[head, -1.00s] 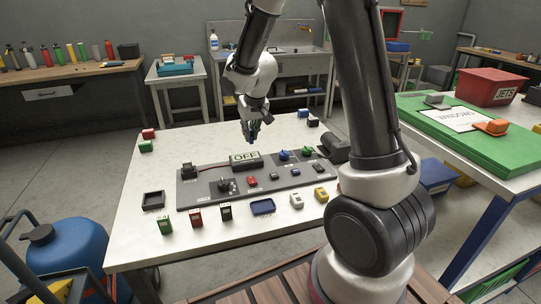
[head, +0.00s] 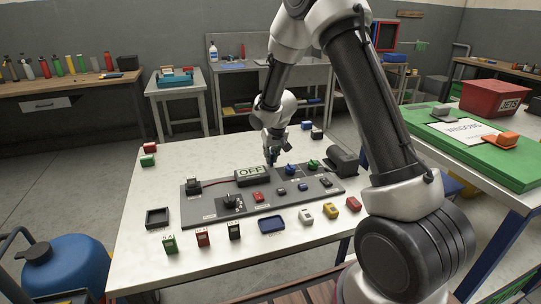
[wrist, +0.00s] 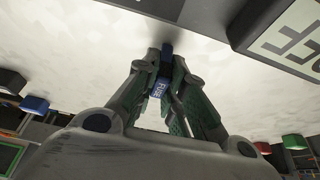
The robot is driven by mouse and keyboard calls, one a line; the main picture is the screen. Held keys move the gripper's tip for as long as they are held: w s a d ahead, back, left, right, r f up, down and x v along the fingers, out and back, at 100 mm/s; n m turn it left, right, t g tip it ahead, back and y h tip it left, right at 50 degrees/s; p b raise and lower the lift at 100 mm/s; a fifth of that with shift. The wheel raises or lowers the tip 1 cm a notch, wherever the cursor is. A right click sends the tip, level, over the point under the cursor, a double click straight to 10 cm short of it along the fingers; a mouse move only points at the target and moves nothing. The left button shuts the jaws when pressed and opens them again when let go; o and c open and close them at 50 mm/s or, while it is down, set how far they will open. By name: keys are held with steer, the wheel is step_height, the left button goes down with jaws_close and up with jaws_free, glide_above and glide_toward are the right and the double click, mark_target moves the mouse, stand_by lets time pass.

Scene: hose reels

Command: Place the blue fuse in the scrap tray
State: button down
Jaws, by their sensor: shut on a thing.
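In the head view my gripper (head: 271,160) is beside the right end of the OFF sign, near the back edge of the grey panel; the fuse there is too small to make out. Two shallow trays sit on the table's front part: a black tray (head: 157,218) at left and a blue tray (head: 272,225) in front of the panel. I cannot read which is the scrap tray.
The grey panel (head: 210,212) carries the OFF sign (head: 252,171), a blue knob (head: 291,169), a green knob (head: 313,164) and small blocks. Green (head: 169,244), red (head: 203,237) and black (head: 234,231) blocks stand along the front.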

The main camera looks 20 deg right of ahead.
steer(key=shift+f, duration=0.15)
steer(key=c, duration=1.5)
jaws_free()
